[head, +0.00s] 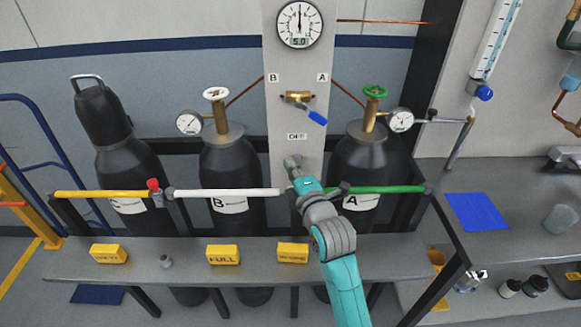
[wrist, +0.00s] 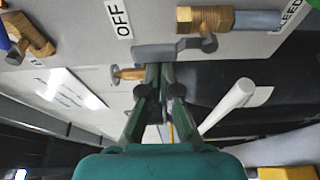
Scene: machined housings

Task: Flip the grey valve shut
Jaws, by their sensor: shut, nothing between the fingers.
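The grey valve's lever (wrist: 165,51) lies across the top middle of the wrist view. Its pivot end is at the right, beside a brass fitting (wrist: 214,19). In the head view my teal wrist (head: 307,185) is at the lower panel, just below a grey part (head: 292,162) that looks like this valve. The fingertips are not clear there.
A brass valve with a blue lever (head: 316,117) sits higher on the panel (head: 297,65), under a gauge. White (head: 225,192) and green (head: 385,190) bars flank my wrist. Cylinders B (head: 228,165) and A (head: 360,160) stand behind. A bench (head: 190,272) with yellow blocks is in front.

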